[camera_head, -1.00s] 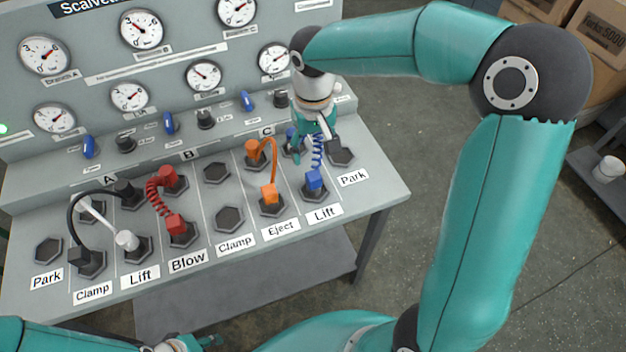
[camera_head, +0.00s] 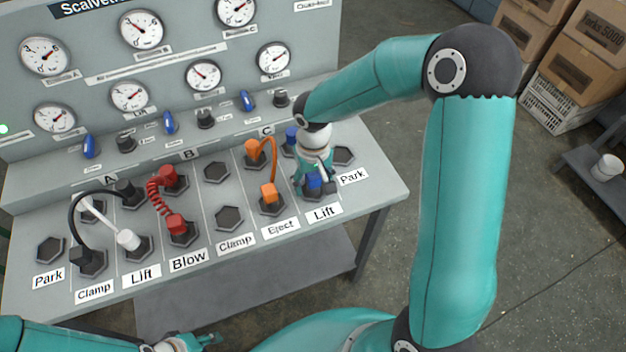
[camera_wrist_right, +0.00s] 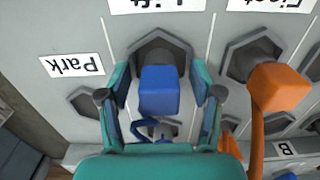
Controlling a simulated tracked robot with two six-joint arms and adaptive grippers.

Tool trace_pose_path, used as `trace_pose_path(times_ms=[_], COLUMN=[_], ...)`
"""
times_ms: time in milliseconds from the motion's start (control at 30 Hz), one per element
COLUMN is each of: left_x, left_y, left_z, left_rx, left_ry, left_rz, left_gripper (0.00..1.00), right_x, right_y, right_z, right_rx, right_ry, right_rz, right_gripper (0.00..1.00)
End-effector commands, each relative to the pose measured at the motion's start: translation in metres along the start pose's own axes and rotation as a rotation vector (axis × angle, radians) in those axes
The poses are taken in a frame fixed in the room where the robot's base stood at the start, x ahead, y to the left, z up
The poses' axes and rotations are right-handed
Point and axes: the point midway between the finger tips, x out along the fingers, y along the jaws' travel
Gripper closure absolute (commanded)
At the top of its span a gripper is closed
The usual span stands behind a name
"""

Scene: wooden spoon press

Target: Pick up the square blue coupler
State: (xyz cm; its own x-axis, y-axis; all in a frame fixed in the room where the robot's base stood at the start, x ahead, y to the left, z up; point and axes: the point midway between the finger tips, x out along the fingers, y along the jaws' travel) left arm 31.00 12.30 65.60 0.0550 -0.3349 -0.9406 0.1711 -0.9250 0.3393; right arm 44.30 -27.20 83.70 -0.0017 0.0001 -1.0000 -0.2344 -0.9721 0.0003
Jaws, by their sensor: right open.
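The square blue coupler (camera_head: 314,181) is at the front Lift socket of section C, and it shows as a blue block (camera_wrist_right: 159,88) in the right wrist view. My right gripper (camera_head: 315,186) is open over it. In the right wrist view its two fingers (camera_wrist_right: 160,104) stand on either side of the block, with gaps visible. The other blue coupler (camera_head: 291,135) of this hose sits in the row behind. The hose is mostly hidden by my gripper in the head view. My left gripper (camera_head: 195,342) is low at the bottom edge, its jaws unclear.
The orange coupler (camera_head: 269,193) stands close beside, at Eject, and also shows right of my finger in the wrist view (camera_wrist_right: 278,86). An empty Park socket (camera_head: 343,156) is on the other side. Red and black hoses (camera_head: 160,195) stand further left.

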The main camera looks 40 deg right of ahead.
Motion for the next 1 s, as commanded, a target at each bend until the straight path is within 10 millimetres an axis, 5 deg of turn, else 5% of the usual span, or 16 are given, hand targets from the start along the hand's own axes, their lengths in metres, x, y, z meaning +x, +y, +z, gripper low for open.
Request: trace_pose_path(times_ms=[133, 533, 1000], left_x=[0.000, 0.000, 0.000], left_y=[0.000, 0.000, 0.000], left_z=[0.000, 0.000, 0.000], left_rx=[0.000, 0.000, 0.000], left_ry=[0.000, 0.000, 0.000], left_rz=[0.000, 0.000, 0.000], left_gripper=[0.60, 0.60, 0.60], right_x=[0.000, -0.001, -0.011], right_y=[0.000, 0.000, 0.000], right_z=[0.000, 0.000, -0.002], right_rx=[0.001, 0.001, 0.002], right_ry=[0.001, 0.001, 0.005], right_rz=[0.000, 0.000, -0.001], right_gripper=[0.35, 1.00, 1.00])
